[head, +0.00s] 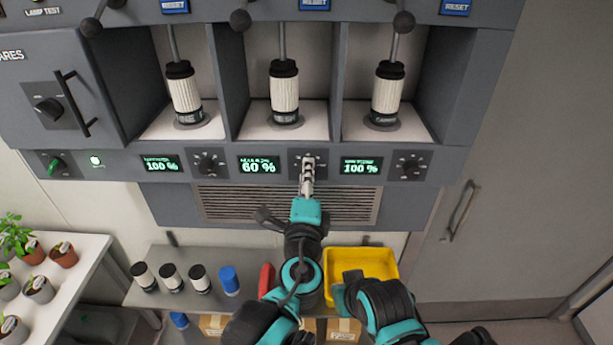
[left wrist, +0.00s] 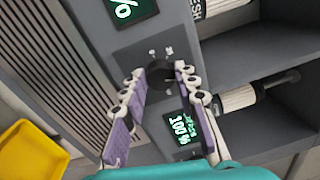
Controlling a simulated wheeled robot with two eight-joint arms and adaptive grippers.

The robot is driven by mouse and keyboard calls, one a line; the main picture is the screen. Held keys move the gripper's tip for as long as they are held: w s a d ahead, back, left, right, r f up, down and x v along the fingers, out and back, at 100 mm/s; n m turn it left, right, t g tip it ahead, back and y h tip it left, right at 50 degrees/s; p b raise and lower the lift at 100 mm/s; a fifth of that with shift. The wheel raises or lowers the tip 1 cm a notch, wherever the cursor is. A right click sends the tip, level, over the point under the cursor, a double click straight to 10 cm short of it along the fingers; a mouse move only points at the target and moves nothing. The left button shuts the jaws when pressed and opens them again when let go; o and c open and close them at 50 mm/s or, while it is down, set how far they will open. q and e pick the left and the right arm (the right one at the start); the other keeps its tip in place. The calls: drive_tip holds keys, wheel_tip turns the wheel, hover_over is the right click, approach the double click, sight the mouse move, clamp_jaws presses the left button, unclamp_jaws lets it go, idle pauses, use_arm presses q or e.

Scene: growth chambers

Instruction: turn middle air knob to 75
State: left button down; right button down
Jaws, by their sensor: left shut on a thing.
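The middle air knob (left wrist: 160,75) is a dark round dial on the grey control strip. My left gripper (head: 307,163) covers most of it in the head view. In the left wrist view, the two fingertips of this gripper (left wrist: 159,70) sit on either side of the knob, shut on it. The middle display (head: 259,167) left of the knob reads 60 %. The left display (head: 161,163) and the right display (head: 360,166) both read 100 %. My right arm shows at the bottom, but its gripper fingers do not show.
The left knob (head: 209,162) and right knob (head: 409,166) flank the middle one. A vent grille (head: 225,204) lies below. A yellow bin (head: 385,262) and a shelf with bottles and a blue cylinder (head: 229,280) are lower down. Potted plants stand on a table (head: 72,262) at left.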

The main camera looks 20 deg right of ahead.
use_arm(q)
drive_tip(key=m, duration=0.5)
idle(0.5)
drive_tip(key=c, duration=1.2)
unclamp_jaws()
drive_tip(key=shift+o, duration=0.2)
drive_tip(key=shift+s, duration=0.1)
drive_tip(key=v, duration=1.2)
drive_tip(key=shift+r, duration=0.1)
